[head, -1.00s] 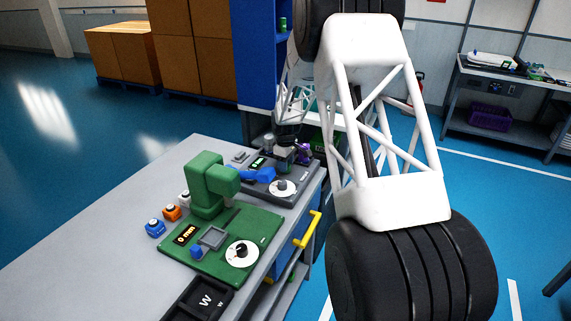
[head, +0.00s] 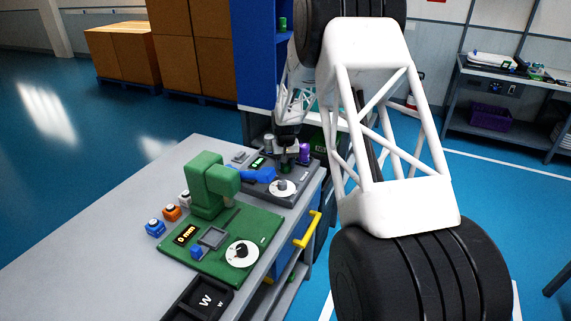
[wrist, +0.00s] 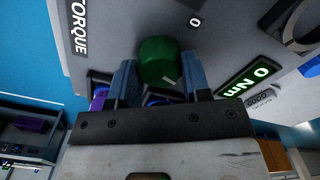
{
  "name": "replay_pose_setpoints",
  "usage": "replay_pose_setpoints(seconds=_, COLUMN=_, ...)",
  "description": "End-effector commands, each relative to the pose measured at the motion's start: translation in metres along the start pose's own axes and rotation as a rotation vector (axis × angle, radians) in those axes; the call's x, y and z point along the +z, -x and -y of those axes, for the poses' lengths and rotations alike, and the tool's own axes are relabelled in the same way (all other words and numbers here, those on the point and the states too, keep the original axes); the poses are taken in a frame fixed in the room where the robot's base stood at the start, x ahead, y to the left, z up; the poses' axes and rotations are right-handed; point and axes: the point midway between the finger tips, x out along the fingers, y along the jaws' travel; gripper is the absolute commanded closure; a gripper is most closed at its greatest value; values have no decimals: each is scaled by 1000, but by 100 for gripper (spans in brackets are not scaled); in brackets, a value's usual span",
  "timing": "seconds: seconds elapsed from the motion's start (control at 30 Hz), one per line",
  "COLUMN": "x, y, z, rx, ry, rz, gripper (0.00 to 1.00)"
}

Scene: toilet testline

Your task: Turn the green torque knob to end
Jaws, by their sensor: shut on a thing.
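The green torque knob (wrist: 158,58) is a round knob on the grey torque station (wrist: 235,50), beside the "TORQUE" label and a display (wrist: 254,77) reading 0 Nm. My gripper (wrist: 160,72) has one blue finger on each side of the knob and is shut on it. In the head view my gripper (head: 287,158) is above the dark grey torque station (head: 302,186) at the far end of the table. The knob is small and partly covered by the gripper there.
A green press-like station (head: 222,244) with a 0 mm display and a white dial (head: 242,253) stands nearer on the table (head: 120,215). Blue and orange buttons (head: 171,213) sit to its left. A purple object (head: 304,152) is right beside my gripper. A yellow handle (head: 307,230) juts from the table's side.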

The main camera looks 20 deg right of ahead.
Motion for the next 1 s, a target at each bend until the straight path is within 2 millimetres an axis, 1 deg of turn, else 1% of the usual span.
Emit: replay_pose_setpoints(seconds=1.0, x=0, y=0, z=0, rx=0, ry=-952, rz=-1, gripper=80)
